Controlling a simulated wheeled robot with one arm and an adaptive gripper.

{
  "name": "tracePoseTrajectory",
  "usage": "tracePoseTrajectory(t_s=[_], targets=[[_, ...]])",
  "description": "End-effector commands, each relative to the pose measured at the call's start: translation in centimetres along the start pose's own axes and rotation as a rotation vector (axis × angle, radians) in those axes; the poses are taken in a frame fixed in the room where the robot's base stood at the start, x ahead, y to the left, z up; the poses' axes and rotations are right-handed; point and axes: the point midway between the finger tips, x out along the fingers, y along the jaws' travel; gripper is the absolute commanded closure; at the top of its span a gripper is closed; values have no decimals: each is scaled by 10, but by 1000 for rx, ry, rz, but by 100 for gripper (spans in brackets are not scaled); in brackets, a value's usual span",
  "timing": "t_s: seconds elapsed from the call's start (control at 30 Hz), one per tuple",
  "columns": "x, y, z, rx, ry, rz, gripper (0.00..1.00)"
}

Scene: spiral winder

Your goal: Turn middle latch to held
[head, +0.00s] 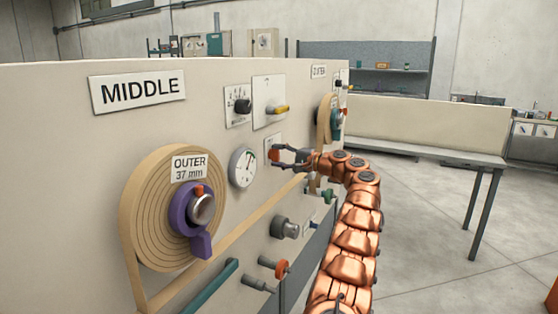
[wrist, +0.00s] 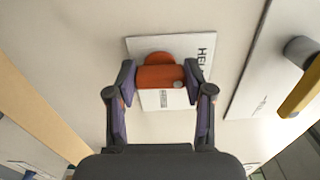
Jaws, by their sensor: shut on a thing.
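The middle latch is an orange-red handle (wrist: 160,76) on a white plate (wrist: 145,47) fixed to the machine panel. Lettering beginning "HEL" shows at the plate's right side in the wrist view, and more lettering below the handle is too small to read. My gripper (wrist: 160,82) has one finger on each side of the handle and is shut on it. In the head view my gripper (head: 289,155) reaches the panel from the right, and the orange handle (head: 275,155) shows at its tips. Much of the plate is hidden there.
A gauge (head: 243,168) sits left of the latch, with a yellow-handled switch (head: 278,109) above. A tan strip (head: 250,222) runs diagonally from the large spool (head: 145,215) below the latch. Knobs (head: 285,228) project lower down. Open floor (head: 430,240) lies right.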

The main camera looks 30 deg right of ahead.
Motion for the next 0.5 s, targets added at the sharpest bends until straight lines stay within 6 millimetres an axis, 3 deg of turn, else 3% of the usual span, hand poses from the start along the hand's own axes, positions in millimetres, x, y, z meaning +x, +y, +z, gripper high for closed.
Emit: tracePoseTrajectory(t_s=[0.5], targets=[[1, 0, 1, -52, -2, 0, 83]])
